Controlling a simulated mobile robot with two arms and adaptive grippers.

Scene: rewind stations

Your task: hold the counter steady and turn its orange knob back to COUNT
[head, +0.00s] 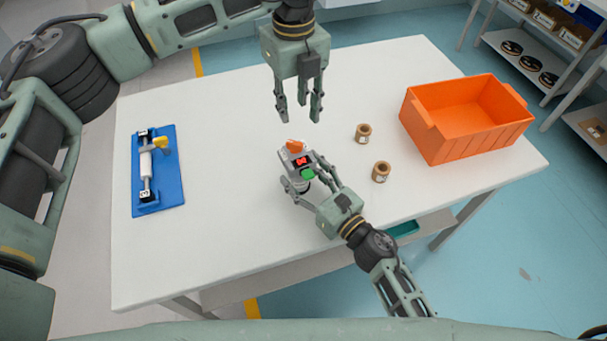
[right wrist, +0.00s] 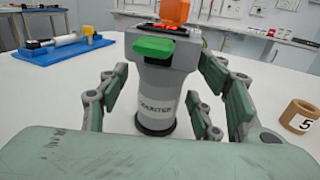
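The counter (head: 286,157) stands upright on the white table, a grey device with a red lit display (head: 302,161), a green part (head: 308,174) and an orange knob (head: 295,146) on top. In the right wrist view the counter (right wrist: 160,90) shows its lettered body, the green part and the knob, cut by the upper edge. My right gripper (head: 304,177) has its fingers on both sides of the counter, with gaps beside the body. My left gripper (head: 299,116) is open and empty, pointing down above and behind the counter. The knob's setting cannot be read.
A blue fixture (head: 172,190) with a white roller and yellow handle lies at left. Two brown spools (head: 362,133) (head: 381,172) stand right of the counter. An orange crate (head: 437,143) sits at the right. Clear table lies between the fixture and the counter.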

